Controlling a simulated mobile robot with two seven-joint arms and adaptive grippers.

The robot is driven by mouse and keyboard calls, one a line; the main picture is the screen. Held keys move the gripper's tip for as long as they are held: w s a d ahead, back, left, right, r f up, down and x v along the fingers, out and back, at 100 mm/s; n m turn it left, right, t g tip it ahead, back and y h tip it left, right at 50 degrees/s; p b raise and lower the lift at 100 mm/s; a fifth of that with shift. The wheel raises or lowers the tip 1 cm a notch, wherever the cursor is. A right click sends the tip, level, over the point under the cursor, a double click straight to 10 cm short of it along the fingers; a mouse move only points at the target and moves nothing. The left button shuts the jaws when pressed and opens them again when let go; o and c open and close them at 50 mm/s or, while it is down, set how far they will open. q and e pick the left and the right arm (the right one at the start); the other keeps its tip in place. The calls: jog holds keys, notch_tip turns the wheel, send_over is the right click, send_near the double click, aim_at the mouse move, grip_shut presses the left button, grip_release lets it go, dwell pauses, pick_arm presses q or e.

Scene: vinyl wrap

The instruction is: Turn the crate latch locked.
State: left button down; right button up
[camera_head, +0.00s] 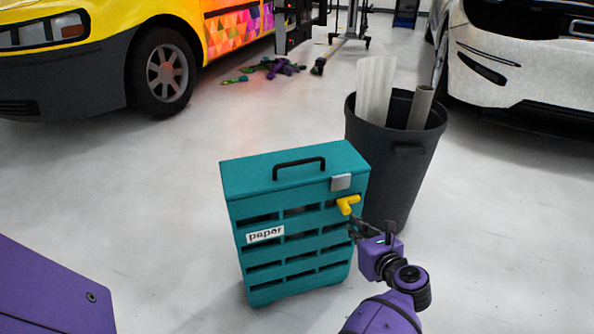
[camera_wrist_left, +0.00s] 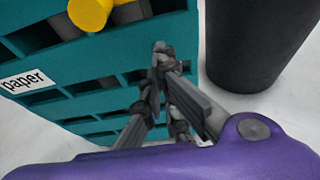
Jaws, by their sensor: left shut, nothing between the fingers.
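The teal slatted crate (camera_head: 290,215) stands upright on the floor, with a black handle on top and a "paper" label. The yellow latch (camera_head: 347,205) is on its front at the upper right, just below a grey plate (camera_head: 341,183). In the wrist view the latch (camera_wrist_left: 90,12) is cut off at the top edge. My left gripper (camera_head: 353,229) is just below the latch, close to the crate's right front edge. Its fingers (camera_wrist_left: 160,52) are shut and empty, and appear apart from the latch. My right gripper is not in view.
A dark bin (camera_head: 392,170) holding rolls stands close behind the crate at the right; it also shows in the wrist view (camera_wrist_left: 257,45). A yellow vehicle (camera_head: 100,50) and a white car (camera_head: 520,65) stand farther back. The floor left of the crate is clear.

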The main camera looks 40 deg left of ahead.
pick_arm(q)
jog(key=r, duration=0.4)
jog(key=shift+w+d+r, duration=0.1)
jog(key=shift+d, duration=0.2)
